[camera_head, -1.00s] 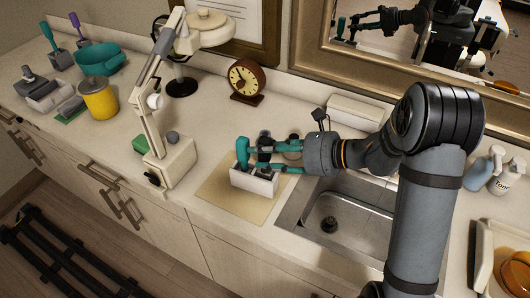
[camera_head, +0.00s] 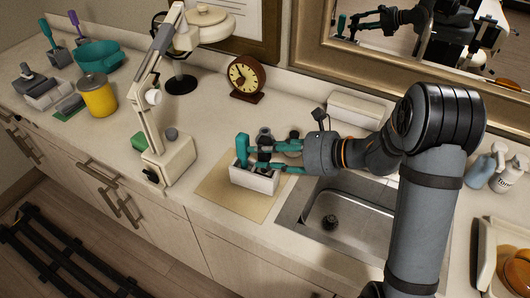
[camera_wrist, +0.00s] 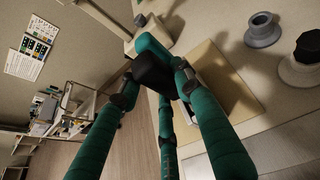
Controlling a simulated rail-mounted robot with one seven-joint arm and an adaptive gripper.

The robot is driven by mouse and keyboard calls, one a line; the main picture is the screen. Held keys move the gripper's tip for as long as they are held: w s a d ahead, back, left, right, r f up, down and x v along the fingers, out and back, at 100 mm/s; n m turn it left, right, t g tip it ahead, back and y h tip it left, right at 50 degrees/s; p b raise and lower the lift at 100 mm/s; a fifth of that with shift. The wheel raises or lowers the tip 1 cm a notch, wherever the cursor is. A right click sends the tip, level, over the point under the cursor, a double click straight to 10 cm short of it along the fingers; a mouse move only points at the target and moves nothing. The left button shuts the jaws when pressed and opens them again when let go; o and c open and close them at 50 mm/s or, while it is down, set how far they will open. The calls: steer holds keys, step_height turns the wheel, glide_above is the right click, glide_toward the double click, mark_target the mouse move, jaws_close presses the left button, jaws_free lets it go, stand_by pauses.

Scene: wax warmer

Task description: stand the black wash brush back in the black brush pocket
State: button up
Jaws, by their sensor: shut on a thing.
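My gripper (camera_head: 254,152), with teal fingers, is over the white holder (camera_head: 262,184) on the tan mat beside the sink. The holder's dark openings are partly covered by the fingers. In the wrist view the fingertips are closed around a black block-like thing (camera_wrist: 153,73), which I take to be the black wash brush. Its lower part is hidden by the fingers. I cannot tell which compartment is the black brush pocket, or whether the brush is inside it or just above it.
The tan mat (camera_head: 215,195) lies under the holder, with the sink (camera_head: 345,215) to the right. A white lamp stand (camera_head: 168,160) stands on the left and a brown clock (camera_head: 246,77) behind. A yellow canister (camera_head: 98,97) is farther left.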

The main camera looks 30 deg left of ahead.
steer(key=shift+f+b, duration=0.7)
stand_by(0.5)
steer(key=o, duration=1.3)
steer(key=shift+o, duration=0.2)
